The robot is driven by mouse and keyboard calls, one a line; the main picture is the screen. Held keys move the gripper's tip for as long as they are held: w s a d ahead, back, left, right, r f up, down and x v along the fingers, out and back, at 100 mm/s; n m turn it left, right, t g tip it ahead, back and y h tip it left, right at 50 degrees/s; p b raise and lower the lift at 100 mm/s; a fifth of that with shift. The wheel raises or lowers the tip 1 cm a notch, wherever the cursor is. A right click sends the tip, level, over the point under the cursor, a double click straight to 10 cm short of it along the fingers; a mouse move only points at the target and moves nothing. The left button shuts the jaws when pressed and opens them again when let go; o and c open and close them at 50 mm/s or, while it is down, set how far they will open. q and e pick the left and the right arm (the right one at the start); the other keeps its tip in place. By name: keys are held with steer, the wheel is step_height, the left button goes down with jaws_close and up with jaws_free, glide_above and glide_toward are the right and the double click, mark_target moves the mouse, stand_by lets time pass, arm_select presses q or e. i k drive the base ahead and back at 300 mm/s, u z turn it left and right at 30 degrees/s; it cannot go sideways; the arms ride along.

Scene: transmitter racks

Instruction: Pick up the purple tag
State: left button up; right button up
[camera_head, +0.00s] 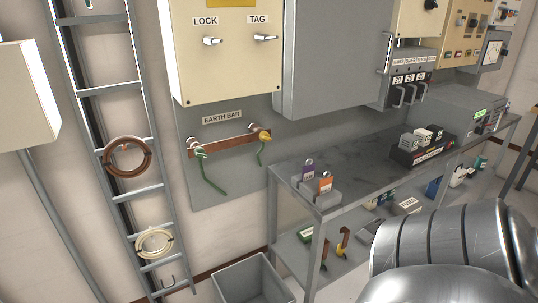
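The purple tag (309,169) stands upright at the near left corner of the grey metal bench (352,183). It sits in a small grey holder, just behind and left of an orange tag (325,185). A metallic, ribbed arm part of mine fills the lower right of the head view, in front of the bench. Neither gripper's fingers show in this view, and nothing is seen touching the purple tag.
A ladder-like rack (117,89) with coiled cables stands at left. An earth bar (228,144) and a cream lock/tag box (222,60) are on the wall. A black block with switches (421,150) sits farther along the bench. A grey bin (252,281) stands on the floor.

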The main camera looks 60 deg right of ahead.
mark_target(308, 170)
steer(key=z, duration=0.4)
steer(key=i, duration=0.85)
steer(key=z, duration=1.3)
steer(key=i, duration=0.25)
steer(key=z, duration=0.1)
